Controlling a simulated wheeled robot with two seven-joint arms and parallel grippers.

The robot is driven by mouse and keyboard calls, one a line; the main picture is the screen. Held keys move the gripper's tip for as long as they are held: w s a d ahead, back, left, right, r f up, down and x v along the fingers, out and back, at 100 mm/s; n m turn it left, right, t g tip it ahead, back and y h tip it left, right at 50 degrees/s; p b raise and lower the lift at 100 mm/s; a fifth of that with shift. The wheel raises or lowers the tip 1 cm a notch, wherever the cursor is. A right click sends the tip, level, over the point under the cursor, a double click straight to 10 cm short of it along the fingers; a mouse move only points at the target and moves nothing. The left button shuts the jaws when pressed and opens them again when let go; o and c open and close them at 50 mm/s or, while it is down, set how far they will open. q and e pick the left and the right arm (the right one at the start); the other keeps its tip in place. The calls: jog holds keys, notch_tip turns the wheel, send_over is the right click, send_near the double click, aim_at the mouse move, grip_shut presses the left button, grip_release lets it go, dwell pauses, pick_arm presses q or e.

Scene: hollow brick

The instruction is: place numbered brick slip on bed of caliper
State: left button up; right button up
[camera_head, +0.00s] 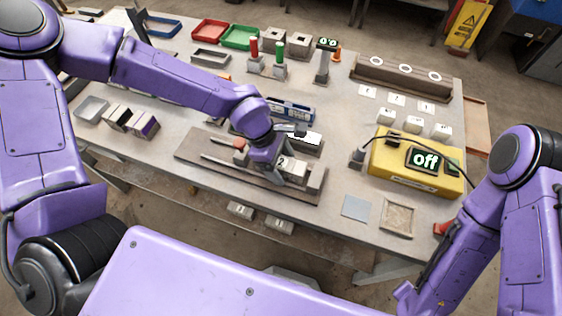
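My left gripper (272,160) points down over a brown board with rails and end blocks, which looks like the caliper bed (213,155). A pale block marked "2" (283,162), apparently the numbered brick slip, is right at the gripper's fingertips, near the board's right end block (316,180). The fingers are mostly hidden by the purple wrist, so I cannot tell whether they grip the block or whether it touches the bed. A small red-topped part (239,145) sits on the board to the left. My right arm is at the lower right; its gripper is out of view.
A yellow box (393,168) with an "off" display stands to the right. Small white blocks (413,124) and a brown rack (405,88) are behind it. Dark-and-white blocks (130,121) stand at left. A grey square (355,207) and shallow tray (397,217) lie at the front right.

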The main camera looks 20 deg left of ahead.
pick_arm(q)
jog(key=shift+w, duration=0.1)
jog(key=shift+r, duration=0.3)
jog(key=v, duration=1.1)
jog(key=shift+a+r, duration=0.15)
jog(key=shift+r, duration=0.2)
